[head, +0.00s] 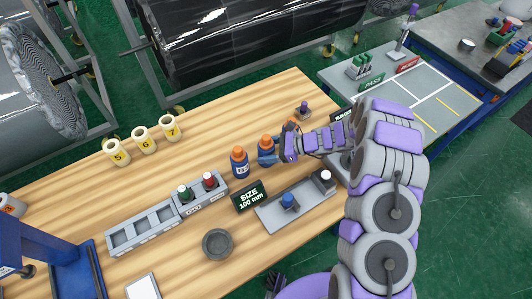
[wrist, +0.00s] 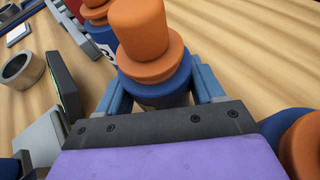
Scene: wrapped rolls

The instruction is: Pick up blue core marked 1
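Several blue cores with orange tops stand in a row on the wooden table. The left one (head: 240,162) has a white label that I cannot read clearly. The middle one (head: 265,143) is beside my gripper (head: 270,158), and another is partly hidden behind the gripper. In the wrist view, a blue core with an orange top (wrist: 150,45) stands between the two blue fingers of my gripper (wrist: 160,88). The fingers are spread on either side of it, and no clear grip shows. Its number is hidden. Another blue core (wrist: 300,140) is at the right edge.
A grey rack (head: 160,225) holds a green-topped and a red-topped piece. A "SIZE 100 mm" sign (head: 250,196), a grey tray (head: 268,213) and a round grey bowl (head: 217,243) are nearby. Cream cores (head: 143,140) stand at the back left.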

